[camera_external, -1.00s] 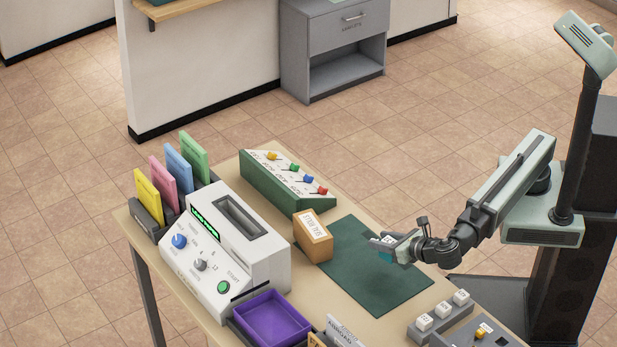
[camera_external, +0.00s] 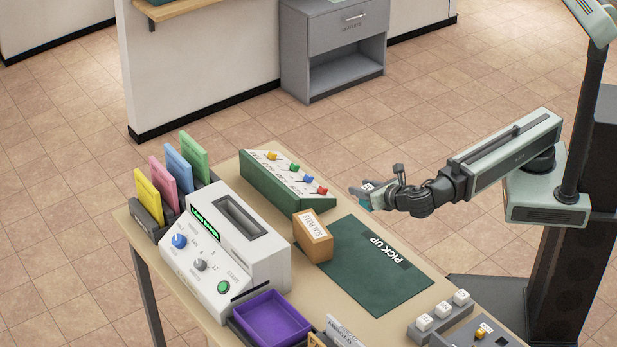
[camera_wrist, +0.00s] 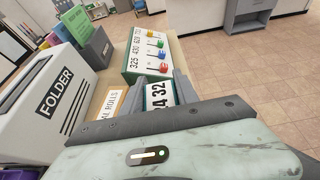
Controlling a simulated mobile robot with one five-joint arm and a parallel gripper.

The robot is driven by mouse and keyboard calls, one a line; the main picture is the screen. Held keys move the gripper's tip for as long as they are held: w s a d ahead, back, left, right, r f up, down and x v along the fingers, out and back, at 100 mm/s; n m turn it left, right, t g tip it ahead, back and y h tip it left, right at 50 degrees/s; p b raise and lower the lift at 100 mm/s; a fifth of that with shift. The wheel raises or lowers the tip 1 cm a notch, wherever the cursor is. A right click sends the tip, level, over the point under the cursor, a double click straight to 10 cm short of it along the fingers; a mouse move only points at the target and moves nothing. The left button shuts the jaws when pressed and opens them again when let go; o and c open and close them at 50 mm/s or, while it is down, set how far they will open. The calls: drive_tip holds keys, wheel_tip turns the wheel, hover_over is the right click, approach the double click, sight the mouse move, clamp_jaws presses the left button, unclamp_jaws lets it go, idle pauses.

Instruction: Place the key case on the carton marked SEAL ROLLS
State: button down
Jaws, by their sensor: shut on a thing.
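The carton marked SEAL ROLLS (camera_external: 315,240) is a small tan box with a white label on top, standing at the left edge of the green PICK UP mat (camera_external: 360,270). Part of its label also shows in the wrist view (camera_wrist: 108,104). My gripper (camera_external: 370,194) is up in the air, above and to the right of the carton, beyond the mat's far edge in the picture. It is shut on a small teal thing with a white numbered label (camera_wrist: 159,94), which I take to be the key case. Much of that thing is hidden by the jaws.
A green sloped panel with coloured levers (camera_external: 287,180) stands behind the carton. A white folder machine (camera_external: 235,250) is left of it, with a purple tray (camera_external: 271,318) in front. White buttons (camera_external: 443,311) lie near the mat's front.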

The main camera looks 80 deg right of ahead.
drive_tip(key=shift+w+d+r, duration=0.25)
drive_tip(key=shift+d+r, duration=0.05)
drive_tip(key=shift+d, duration=0.2)
drive_tip(key=b, duration=0.2)
hover_over(307, 220)
drive_tip(key=shift+s+d+f, duration=0.1)
drive_tip(key=shift+s+f, duration=0.2)
drive_tip(key=shift+f, duration=0.5)
drive_tip(key=f+b, duration=0.3)
drive_tip(key=f, duration=0.1)
drive_tip(key=shift+w+b, duration=0.3)
drive_tip(key=shift+b, duration=0.05)
drive_tip(key=shift+r, duration=0.25)
drive_tip(key=shift+f, duration=0.25)
drive_tip(key=c, duration=0.9)
unclamp_jaws()
drive_tip(key=shift+r, duration=0.1)
drive_tip(key=shift+r, duration=0.1)
